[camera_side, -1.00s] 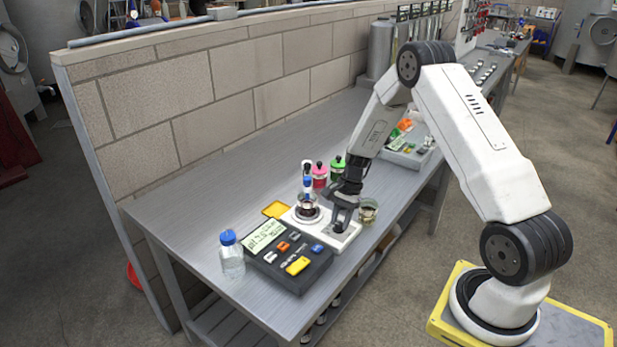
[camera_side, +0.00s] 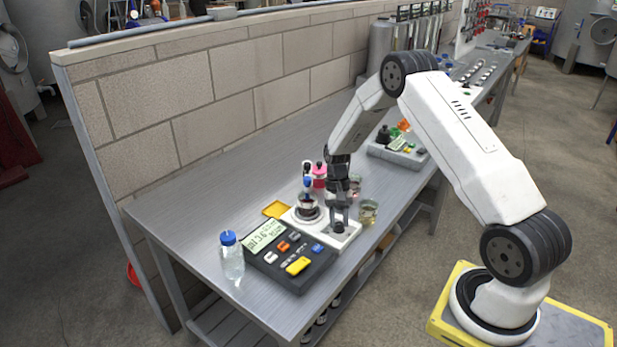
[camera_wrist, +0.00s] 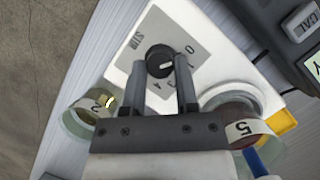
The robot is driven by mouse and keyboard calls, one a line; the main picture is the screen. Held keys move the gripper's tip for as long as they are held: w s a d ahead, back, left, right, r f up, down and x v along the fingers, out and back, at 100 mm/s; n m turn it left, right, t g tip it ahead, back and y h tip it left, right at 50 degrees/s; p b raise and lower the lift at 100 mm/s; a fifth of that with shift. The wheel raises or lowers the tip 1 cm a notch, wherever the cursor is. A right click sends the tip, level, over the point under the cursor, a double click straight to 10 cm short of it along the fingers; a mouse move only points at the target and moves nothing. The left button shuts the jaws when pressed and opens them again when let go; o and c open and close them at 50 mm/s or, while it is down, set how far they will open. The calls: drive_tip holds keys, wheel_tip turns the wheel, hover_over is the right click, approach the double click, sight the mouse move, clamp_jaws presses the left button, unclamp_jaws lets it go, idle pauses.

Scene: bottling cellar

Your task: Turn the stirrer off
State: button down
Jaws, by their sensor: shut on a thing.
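The stirrer (camera_side: 318,239) is a white low box on the bench with a round plate. In the wrist view the stirrer's white top (camera_wrist: 205,25) carries a grey STIR dial with numbers and a black knob (camera_wrist: 159,57). My gripper (camera_side: 339,224) points down at the front of the stirrer. In the wrist view my gripper (camera_wrist: 160,68) has its fingers on both sides of the knob and is shut on it. The knob's white mark is partly visible; its exact setting is hard to read. A beaker (camera_side: 308,208) with dark liquid stands on the plate.
A glass beaker (camera_side: 368,211) stands close to the right of the stirrer. A dark meter (camera_side: 281,265) with a display lies in front, with a blue-capped bottle (camera_side: 232,262) beside it. A yellow dish (camera_side: 276,210) lies behind. The bench's left part is clear.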

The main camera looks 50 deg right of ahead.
idle(0.4)
drive_tip(key=shift+c, duration=1.8)
unclamp_jaws()
drive_tip(key=shift+r, duration=0.1)
drive_tip(key=v, duration=0.7)
drive_tip(key=shift+r, duration=0.25)
drive_tip(key=shift+w, duration=0.1)
